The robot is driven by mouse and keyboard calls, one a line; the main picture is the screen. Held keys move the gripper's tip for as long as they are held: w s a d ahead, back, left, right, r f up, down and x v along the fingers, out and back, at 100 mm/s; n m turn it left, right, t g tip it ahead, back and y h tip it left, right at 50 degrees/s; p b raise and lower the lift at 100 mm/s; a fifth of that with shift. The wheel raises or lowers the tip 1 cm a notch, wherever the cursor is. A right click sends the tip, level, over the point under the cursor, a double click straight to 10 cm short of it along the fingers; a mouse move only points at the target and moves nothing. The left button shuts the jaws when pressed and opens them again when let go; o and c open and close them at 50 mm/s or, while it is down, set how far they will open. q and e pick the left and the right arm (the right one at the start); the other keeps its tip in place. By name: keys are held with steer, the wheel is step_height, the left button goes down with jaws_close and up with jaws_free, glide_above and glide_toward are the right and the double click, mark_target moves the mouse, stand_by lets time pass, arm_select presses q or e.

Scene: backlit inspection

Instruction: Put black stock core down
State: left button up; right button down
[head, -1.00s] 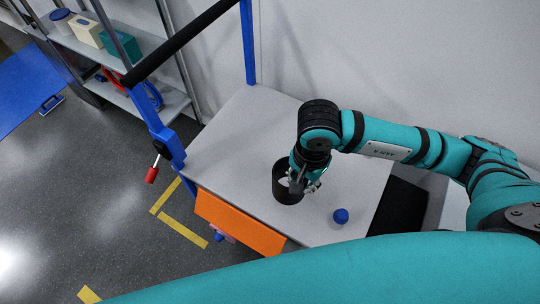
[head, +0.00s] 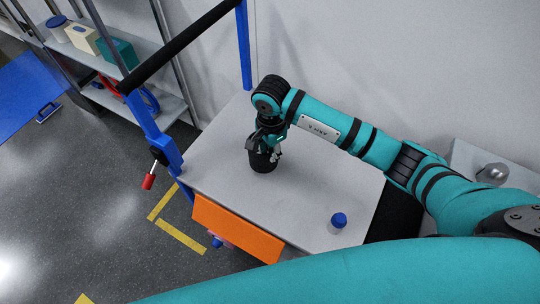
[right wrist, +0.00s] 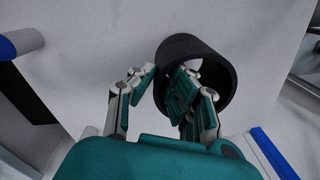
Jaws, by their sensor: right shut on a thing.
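The black stock core (head: 263,162) is a short, hollow black cylinder over the grey cart top (head: 310,190), towards its left-middle. In the right wrist view the core (right wrist: 205,48) shows as an open ring. My right gripper (head: 264,146) comes from above and is shut on the core's wall. One finger is inside the ring and the other outside, as the right wrist view of the gripper (right wrist: 165,84) shows. I cannot tell whether the core's lower edge touches the cart top. My left gripper is not in view.
A small blue-capped object (head: 339,220) stands near the cart's front right. An orange panel (head: 237,231) hangs at the front edge. A blue post with a black bar (head: 180,47) borders the left side. The cart top between core and blue cap is clear.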

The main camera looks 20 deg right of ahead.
steer(key=shift+w+f, duration=0.2)
steer(key=shift+f, duration=1.55)
steer(key=shift+f, duration=0.1)
steer(key=c, duration=1.4)
jaws_free()
steer(key=shift+o, duration=0.2)
step_height(320, 180, up, 12)
steer(key=shift+b, duration=0.3)
steer(key=shift+s, duration=0.1)
